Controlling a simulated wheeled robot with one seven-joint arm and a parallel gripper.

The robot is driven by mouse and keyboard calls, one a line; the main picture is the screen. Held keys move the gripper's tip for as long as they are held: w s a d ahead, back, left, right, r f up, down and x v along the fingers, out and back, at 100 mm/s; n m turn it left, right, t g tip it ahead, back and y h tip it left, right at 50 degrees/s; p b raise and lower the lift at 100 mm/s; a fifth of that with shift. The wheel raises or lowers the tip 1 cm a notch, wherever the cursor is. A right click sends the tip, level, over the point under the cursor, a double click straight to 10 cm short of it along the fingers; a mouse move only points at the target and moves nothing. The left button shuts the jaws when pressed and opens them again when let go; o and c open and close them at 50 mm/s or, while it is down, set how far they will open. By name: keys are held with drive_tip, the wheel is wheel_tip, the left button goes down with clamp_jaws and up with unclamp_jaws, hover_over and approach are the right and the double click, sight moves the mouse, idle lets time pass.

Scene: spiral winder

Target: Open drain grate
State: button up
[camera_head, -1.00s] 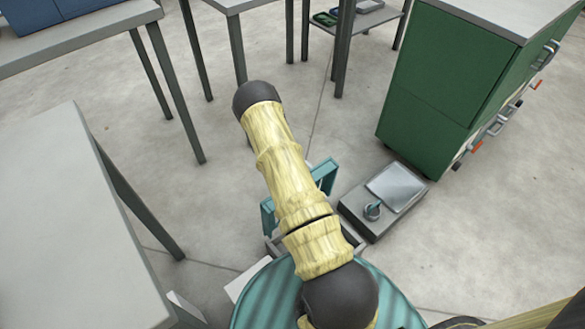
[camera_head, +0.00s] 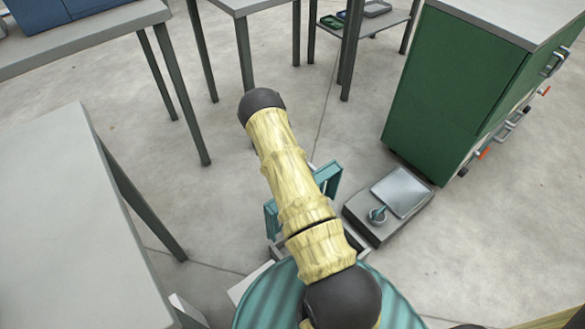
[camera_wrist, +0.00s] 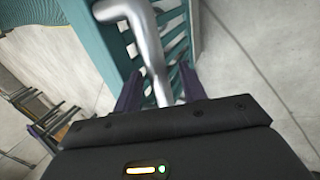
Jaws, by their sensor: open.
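The teal drain grate (camera_head: 328,178) shows on both sides of my arm in the head view, and it looks tilted up. My arm hides its middle. In the wrist view the slatted teal grate (camera_wrist: 123,45) fills the top centre. A bent silver metal bar (camera_wrist: 150,48) runs down in front of its slats. My gripper (camera_wrist: 160,92) is open, with one dark finger on each side of the bar's lower end. Whether the fingers touch the bar cannot be told. My gripper is hidden behind my arm in the head view.
A low grey box (camera_head: 362,222) with a pale plate and a small cup stands just right of the grate. A green cabinet (camera_head: 445,95) stands beyond it. Grey tables stand at the left (camera_head: 45,190) and back (camera_head: 100,37). Bare concrete floor (camera_head: 510,225) lies at the right.

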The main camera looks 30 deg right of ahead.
drive_tip(key=p+v, duration=0.3)
drive_tip(key=v, duration=1.4)
drive_tip(key=shift+r, duration=0.2)
drive_tip(key=shift+w, duration=0.1)
